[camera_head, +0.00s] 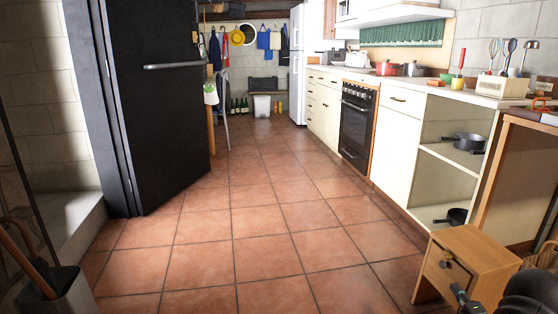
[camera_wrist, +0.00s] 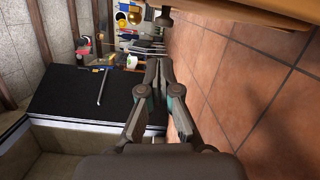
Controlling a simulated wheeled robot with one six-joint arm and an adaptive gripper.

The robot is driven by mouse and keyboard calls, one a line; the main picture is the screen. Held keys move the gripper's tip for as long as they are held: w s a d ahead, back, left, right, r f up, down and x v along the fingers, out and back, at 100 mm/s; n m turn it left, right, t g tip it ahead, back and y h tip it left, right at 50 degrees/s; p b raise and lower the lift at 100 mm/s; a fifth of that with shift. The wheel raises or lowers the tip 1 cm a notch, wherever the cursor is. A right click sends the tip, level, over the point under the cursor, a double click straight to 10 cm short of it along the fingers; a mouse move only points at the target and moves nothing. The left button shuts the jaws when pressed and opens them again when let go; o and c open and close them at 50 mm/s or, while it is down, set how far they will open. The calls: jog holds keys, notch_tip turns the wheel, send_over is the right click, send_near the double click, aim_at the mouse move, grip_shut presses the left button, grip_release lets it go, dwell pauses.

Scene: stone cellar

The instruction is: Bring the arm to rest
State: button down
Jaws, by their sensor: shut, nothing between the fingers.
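My gripper (camera_wrist: 158,68) is in the middle of the wrist view, its two fingers together with nothing between them. It points out over the tiled floor, with the room turned on its side in that view. In the head view, a dark part of my arm (camera_head: 528,292) shows at the bottom right corner, in front of a small wooden cabinet (camera_head: 470,262).
A dark door (camera_head: 155,110) stands open at left. A kitchen counter (camera_head: 400,84) with an oven (camera_head: 357,122) and open shelves runs along the right. A bin with sticks (camera_head: 58,296) is at bottom left. The tiled floor (camera_head: 250,220) between is clear.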

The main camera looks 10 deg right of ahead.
jog(key=s+a+f+n+g+y, duration=0.1)
jog(key=a+f+n+g+y, duration=0.1)
jog(key=a+f+n+y, duration=0.45)
jog(key=s+a+r+n+g+y, duration=0.25)
jog(key=a+r+n+g, duration=0.2)
jog(key=a+n, duration=0.6)
jog(key=s+a+r+n+g+y, duration=0.25)
jog(key=a+r+n+g, duration=0.2)
jog(key=a+n, duration=0.6)
jog(key=s+a+r+n+h+p, duration=0.1)
jog(key=s+a+r+n+h, duration=0.1)
jog(key=s+a+r+n, duration=0.4)
jog(key=s+a+r+n+h+p, duration=0.1)
jog(key=s+a+r+n+h, duration=0.2)
jog(key=s+a+r+n, duration=0.3)
jog(key=s+a+r+n+g+h+p, duration=0.1)
jog(key=s+a+r+n+h, duration=0.2)
jog(key=a+r+n, duration=1.1)
jog(key=s+a+r, duration=0.1)
jog(key=s+r, duration=0.2)
jog(key=r, duration=0.1)
jog(key=shift+a+r, duration=0.25)
jog(key=shift+a, duration=0.1)
jog(key=shift+s+d+n, duration=0.1)
jog(key=shift+n, duration=0.15)
